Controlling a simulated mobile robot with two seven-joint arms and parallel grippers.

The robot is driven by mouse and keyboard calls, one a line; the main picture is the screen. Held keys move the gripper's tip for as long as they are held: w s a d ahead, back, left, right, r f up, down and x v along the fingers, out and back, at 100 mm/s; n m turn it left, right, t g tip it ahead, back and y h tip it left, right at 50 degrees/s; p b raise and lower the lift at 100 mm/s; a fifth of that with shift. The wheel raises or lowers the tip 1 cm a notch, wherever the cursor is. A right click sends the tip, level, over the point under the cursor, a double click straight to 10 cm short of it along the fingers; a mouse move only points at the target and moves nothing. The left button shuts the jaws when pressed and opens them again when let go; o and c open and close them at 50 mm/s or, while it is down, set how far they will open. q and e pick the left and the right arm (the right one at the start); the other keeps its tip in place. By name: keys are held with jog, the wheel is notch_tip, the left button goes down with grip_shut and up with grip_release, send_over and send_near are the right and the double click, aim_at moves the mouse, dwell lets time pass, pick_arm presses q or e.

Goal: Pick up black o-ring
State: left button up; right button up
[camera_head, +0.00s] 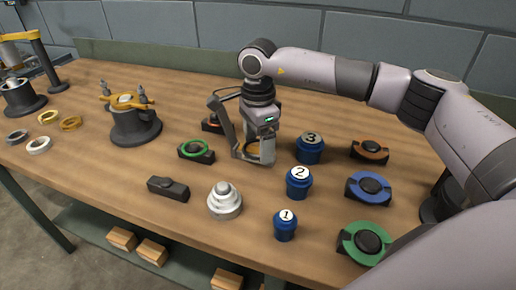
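My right gripper (253,157) points down low over the middle of the table, its fingers apart. An orange-yellow patch shows between the fingers, and I cannot tell what it is. I cannot make out a black o-ring for certain; the gripper hides part of the table there. A black holder with a green ring (196,150) sits just left of the gripper. A dark holder with an orange part (211,123) is behind it, partly hidden by the gripper. My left gripper is not in view.
Blue cylinders marked 3 (310,148), 2 (298,182) and 1 (285,225) stand right of the gripper. A white stepped cone (224,202) and a black block (168,188) are in front. Several loose rings (39,146) and a dark fixture (134,127) are left.

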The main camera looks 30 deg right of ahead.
jog(key=c, duration=0.5)
notch_tip(320, 180, up, 21)
jog(key=shift+f+p, duration=0.2)
jog(key=shift+p, duration=0.15)
